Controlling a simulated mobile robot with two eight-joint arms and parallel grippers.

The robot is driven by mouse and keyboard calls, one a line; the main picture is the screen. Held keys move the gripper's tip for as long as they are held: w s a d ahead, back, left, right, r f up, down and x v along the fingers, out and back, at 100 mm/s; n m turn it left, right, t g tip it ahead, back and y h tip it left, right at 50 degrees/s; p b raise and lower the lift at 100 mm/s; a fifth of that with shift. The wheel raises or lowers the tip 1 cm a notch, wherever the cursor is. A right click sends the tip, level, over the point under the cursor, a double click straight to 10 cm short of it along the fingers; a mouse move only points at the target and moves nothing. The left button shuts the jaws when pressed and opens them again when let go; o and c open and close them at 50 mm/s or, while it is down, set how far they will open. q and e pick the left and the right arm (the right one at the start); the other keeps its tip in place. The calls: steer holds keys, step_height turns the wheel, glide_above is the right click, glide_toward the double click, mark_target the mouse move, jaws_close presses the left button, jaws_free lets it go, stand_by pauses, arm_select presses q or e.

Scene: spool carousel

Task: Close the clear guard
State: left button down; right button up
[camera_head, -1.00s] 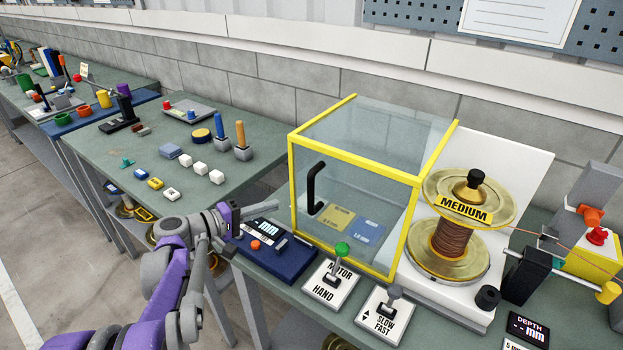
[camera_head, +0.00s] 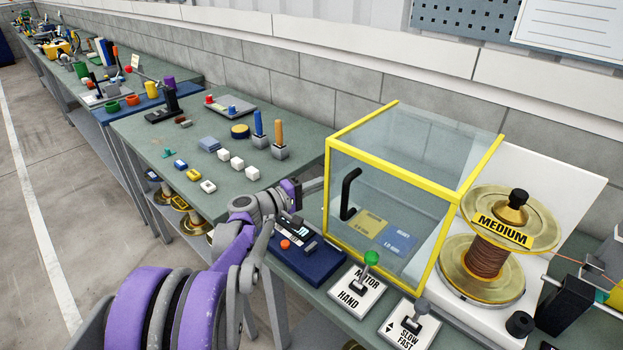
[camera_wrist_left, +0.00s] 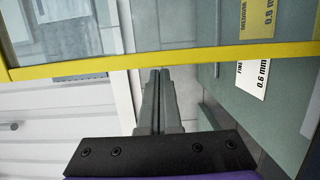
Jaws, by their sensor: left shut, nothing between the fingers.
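The clear guard (camera_head: 385,187) is a see-through box with a yellow frame and a black handle (camera_head: 349,194) on its near face. It stands left of the spool (camera_head: 490,255), which is labelled MEDIUM and is uncovered. My left gripper (camera_head: 319,185) is at the guard's left side, by its yellow upright. In the left wrist view, its shut, empty fingers (camera_wrist_left: 160,73) point at the yellow frame bar (camera_wrist_left: 165,62), with the tips close to it. I cannot tell whether they touch. My right gripper is not in view.
A blue device (camera_head: 307,262) sits below my left gripper. The MOTOR/HAND switch (camera_head: 357,290) and the SLOW/FAST switch (camera_head: 410,325) stand in front of the guard. A white back panel (camera_head: 560,200) rises behind the spool. White blocks (camera_head: 237,162) lie on the table to the left.

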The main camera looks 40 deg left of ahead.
mark_target(399, 232)
arm_select(q)
steer(key=shift+d, duration=0.4)
steer(key=d+p, duration=0.1)
steer(key=d, duration=0.6)
steer(key=s+d+p, duration=0.1)
steer(key=d, duration=0.7)
steer(key=s+d+p, duration=0.1)
steer(key=d, duration=0.6)
steer(key=shift+d, duration=0.3)
steer(key=shift+w, duration=0.1)
